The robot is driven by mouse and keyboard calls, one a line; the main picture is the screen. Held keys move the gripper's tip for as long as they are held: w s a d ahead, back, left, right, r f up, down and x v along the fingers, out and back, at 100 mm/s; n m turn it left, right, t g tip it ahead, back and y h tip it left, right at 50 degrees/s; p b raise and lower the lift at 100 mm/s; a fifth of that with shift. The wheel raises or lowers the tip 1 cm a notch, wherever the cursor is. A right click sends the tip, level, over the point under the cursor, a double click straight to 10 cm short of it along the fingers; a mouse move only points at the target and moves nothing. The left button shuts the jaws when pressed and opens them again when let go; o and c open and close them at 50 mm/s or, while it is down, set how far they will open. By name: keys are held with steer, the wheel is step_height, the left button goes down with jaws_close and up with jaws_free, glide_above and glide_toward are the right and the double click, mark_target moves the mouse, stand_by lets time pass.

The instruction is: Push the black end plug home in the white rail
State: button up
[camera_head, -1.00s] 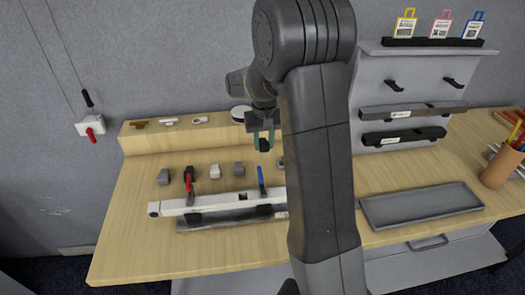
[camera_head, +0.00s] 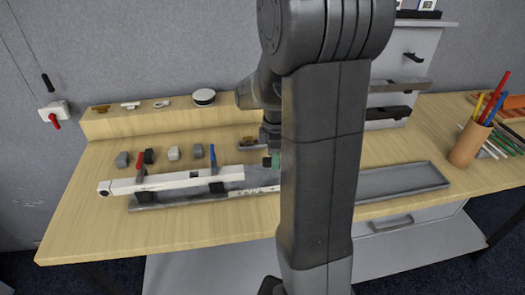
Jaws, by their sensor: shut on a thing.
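The white rail (camera_head: 170,181) lies along the front of the table, held by one clamp with a red handle (camera_head: 140,160) and one with a blue handle (camera_head: 213,154). My gripper (camera_head: 272,161) is just beyond the rail's right end, partly hidden behind my arm. It is shut on the small black end plug (camera_head: 266,162), which shows at the left of the greenish fingers. The plug appears apart from the rail, with a small gap. Its exact height and alignment cannot be told.
A brownish piece (camera_head: 248,141) lies near my gripper. A grey tray (camera_head: 405,182) and a pencil cup (camera_head: 468,146) are at the right. The table's front left is clear.

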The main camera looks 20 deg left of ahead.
steer(key=shift+s+d+f+n, duration=0.15)
steer(key=shift+d+f+n, duration=0.05)
steer(key=shift+d+n, duration=0.3)
steer(key=shift+s+d+f+n, duration=0.15)
steer(key=shift+d+n, duration=0.25)
steer(key=shift+d, duration=0.15)
steer(key=shift+s+a, duration=0.5)
steer(key=shift+a, duration=0.35)
steer(key=shift+s+a, duration=0.55)
steer(key=shift+a, duration=0.25)
steer(key=shift+s+a, duration=0.5)
steer(key=shift+a, duration=0.35)
steer(key=shift+s+a+p, duration=0.25)
steer(key=shift+s+a, duration=0.25)
steer(key=shift+a, duration=0.3)
steer(key=shift+s+a+p, duration=0.2)
steer(key=shift+s+a, duration=0.3)
steer(key=shift+a, duration=0.25)
steer(key=o, duration=1)
step_height(320, 180, up, 14)
steer(key=shift+f, duration=0.1)
